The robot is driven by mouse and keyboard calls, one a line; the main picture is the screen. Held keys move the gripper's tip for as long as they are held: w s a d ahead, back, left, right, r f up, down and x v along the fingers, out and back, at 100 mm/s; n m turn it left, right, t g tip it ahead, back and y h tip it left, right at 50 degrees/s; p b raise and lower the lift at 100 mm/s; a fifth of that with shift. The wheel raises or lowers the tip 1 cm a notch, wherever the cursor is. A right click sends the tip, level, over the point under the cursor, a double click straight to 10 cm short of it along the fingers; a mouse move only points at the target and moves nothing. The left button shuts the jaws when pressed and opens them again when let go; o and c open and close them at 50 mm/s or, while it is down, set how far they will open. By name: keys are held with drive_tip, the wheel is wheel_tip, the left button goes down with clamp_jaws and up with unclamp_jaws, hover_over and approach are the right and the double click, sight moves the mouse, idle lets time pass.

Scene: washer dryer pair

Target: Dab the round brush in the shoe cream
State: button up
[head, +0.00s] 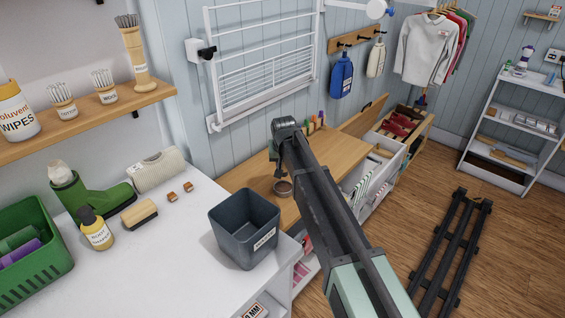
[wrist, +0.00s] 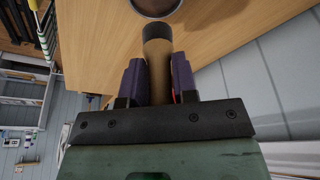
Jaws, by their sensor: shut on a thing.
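In the wrist view my gripper (wrist: 158,80) is shut on the round brush (wrist: 158,62), with a purple-padded finger on either side of its tan wooden handle. The brush's dark end points away from my gripper. The shoe cream (wrist: 157,5), a round tin with dark brown content, is cut off at the top edge of the wrist view, just beyond the brush's dark end. In the head view the tin (head: 283,188) sits on the wooden bench top, below my gripper (head: 275,158). I cannot tell whether brush and cream touch.
The wooden bench top (head: 238,177) is mostly bare around the tin. A dark grey bin (head: 243,230) stands on the white counter to the left. Small colored items (head: 314,122) stand at the bench's back. A drying rack (head: 262,62) hangs on the wall behind.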

drive_tip(key=shift+a+f+b, duration=0.1)
drive_tip(key=shift+f+b, duration=2.5)
drive_tip(key=shift+f, duration=0.2)
drive_tip(key=shift+s+f+b, duration=0.1)
drive_tip(key=shift+f+b, duration=0.45)
wheel_tip(320, 180, up, 7)
drive_tip(key=p, duration=0.7)
drive_tip(key=shift+r, duration=0.1)
